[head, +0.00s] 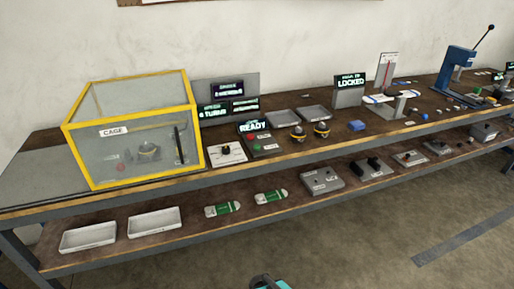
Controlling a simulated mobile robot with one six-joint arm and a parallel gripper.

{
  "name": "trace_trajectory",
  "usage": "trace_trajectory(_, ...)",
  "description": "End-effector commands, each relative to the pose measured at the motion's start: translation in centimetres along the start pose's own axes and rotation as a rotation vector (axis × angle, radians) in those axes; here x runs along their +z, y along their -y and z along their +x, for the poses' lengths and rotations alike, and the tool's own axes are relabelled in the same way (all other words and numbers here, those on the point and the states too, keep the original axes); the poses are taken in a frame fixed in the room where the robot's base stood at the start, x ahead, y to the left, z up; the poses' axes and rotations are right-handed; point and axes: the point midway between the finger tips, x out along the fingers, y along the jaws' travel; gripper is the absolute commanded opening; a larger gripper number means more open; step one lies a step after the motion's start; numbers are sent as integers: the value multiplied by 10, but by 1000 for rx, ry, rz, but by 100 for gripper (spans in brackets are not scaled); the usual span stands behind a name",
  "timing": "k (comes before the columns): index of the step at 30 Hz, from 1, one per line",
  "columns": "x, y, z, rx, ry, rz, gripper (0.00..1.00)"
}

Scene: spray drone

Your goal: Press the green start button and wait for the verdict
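A dark control box (264,145) stands on the bench top, right of the yellow-framed cage (114,132). Its display (253,126) reads READY in green letters. A dark and teal part of mine reaches in at the bottom edge. My gripper's fingers do not show, and nothing of mine is near the box.
A white panel with a dark knob (226,153) stands between cage and box. Two round units (321,130) and grey trays (313,112) lie right of the box. A LOCKED display (350,81) stands farther right. The lower shelf holds white trays (154,221) and green-white packs (222,209). The front floor is clear.

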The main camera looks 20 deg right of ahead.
Motion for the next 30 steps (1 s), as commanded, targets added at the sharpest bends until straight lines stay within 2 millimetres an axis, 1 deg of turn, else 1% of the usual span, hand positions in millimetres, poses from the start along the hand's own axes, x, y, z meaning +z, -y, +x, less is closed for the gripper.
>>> trace_trajectory(1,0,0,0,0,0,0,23)
trace_trajectory(5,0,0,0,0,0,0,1)
trace_trajectory(6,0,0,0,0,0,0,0)
trace_trajectory(30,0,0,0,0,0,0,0)
